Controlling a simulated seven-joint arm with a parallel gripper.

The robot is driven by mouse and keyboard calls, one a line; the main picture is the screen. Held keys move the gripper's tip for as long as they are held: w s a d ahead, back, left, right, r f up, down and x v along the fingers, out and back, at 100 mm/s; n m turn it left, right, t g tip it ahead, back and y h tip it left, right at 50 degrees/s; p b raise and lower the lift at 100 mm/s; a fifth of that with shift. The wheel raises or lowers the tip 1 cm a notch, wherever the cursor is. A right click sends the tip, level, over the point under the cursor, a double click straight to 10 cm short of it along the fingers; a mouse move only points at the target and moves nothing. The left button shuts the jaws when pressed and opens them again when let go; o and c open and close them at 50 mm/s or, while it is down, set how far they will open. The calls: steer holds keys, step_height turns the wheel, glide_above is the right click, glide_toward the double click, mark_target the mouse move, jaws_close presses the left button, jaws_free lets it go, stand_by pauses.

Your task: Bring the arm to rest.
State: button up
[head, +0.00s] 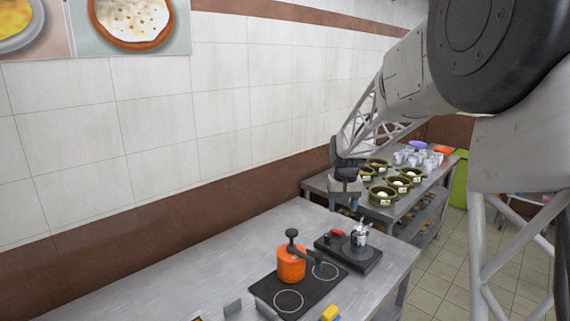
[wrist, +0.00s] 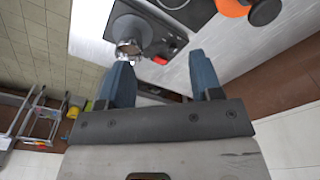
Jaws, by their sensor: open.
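My gripper (head: 346,192) hangs at the end of my arm above the far end of the steel counter (head: 215,268). In the wrist view my gripper (wrist: 160,74) has its two blue fingers wide apart, with nothing between them. An orange pot (head: 291,265) with a black knob stands on a black two-ring hob (head: 318,287), below and left of the gripper. A small silver vessel (head: 360,236) stands on a dark unit (head: 345,256) beside it; the vessel also shows in the wrist view (wrist: 128,49), beyond the fingertips and apart from them.
A second steel table (head: 325,185) behind holds several olive bowls (head: 381,195) and clear glasses (head: 418,158). A yellow object (head: 330,313) and grey pieces lie at the counter's front. A tiled wall (head: 150,130) runs along the left. The counter's left stretch is clear.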

steer(key=s+r+t, duration=0.1)
steer(key=s+r, duration=0.3)
steer(key=s, duration=0.9)
steer(key=s+r, duration=0.3)
steer(key=s, duration=1)
steer(key=s+f, duration=0.2)
steer(key=s, duration=0.9)
steer(key=s+f, duration=0.2)
steer(key=s, duration=0.9)
steer(key=shift+d+t, duration=0.35)
steer(key=shift+t, duration=0.05)
